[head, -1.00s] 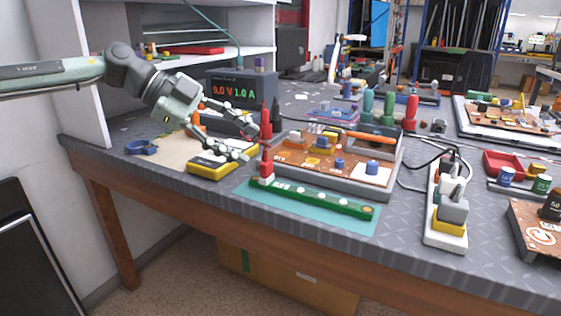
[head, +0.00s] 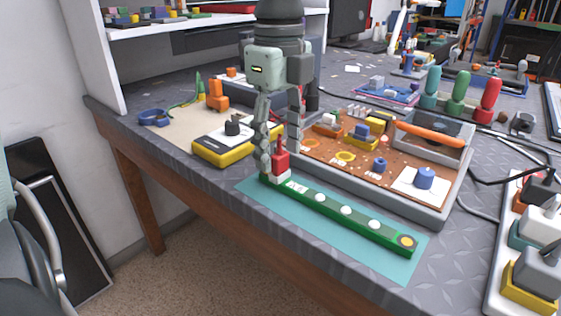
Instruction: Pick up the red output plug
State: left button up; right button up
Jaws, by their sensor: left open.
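The left finger covers part of the plug's left side. My right gripper is not in view.
The strip lies on a teal mat (head: 390,262) at the table's front edge. A brown circuit board (head: 325,150) in a grey tray is close behind. A yellow meter (head: 215,152) stands to the left, and a white power strip (head: 497,270) to the right.

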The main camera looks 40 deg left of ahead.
pick_arm(q)
notch_tip(320, 180, down, 2)
jog(key=shift+c, duration=0.2)
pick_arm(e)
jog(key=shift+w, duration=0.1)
pick_arm(q)
jog(key=c, duration=1)
jog(key=shift+w+r, duration=0.1)
jog(key=shift+r, duration=0.05)
jog(key=shift+c, duration=0.2)
notch_tip(320, 180, up, 4)
jog(key=shift+a+r, duration=0.1)
jog(key=shift+a, duration=0.05)
jog(key=s+a+r, duration=0.5)
jog(key=a+r, duration=0.1)
jog(key=a, duration=0.4)
jog(key=shift+a+r, duration=0.2)
jog(key=shift+r, duration=0.05)
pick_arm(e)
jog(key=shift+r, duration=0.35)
pick_arm(q)
jog(key=shift+w, duration=0.1)
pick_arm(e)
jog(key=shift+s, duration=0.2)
